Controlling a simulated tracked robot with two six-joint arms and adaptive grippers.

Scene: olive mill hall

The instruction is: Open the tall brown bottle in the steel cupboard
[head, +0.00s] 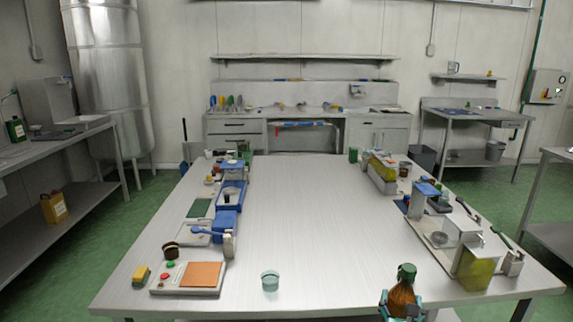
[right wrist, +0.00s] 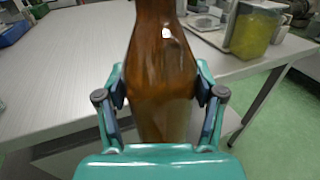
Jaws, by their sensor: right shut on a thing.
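The tall brown bottle (head: 402,292) is at the near right edge of the big steel table in the head view, with a green cap (head: 406,271) on top. My right gripper (head: 403,301) is shut around its body. In the right wrist view the brown glass bottle (right wrist: 163,60) stands roughly upright between the two fingers of my right gripper (right wrist: 161,95). Its top is cut off there, and its base is hidden. The bottle is outside any cupboard. A steel cabinet with doors (head: 377,135) stands at the back wall. My left gripper is not in view.
The steel table (head: 300,215) is clear in the middle. A glass cup (head: 270,281) stands near its front edge. A button board (head: 190,278) lies at front left. A yellow-filled container (head: 476,270) and small equipment stand close to the bottle on the right.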

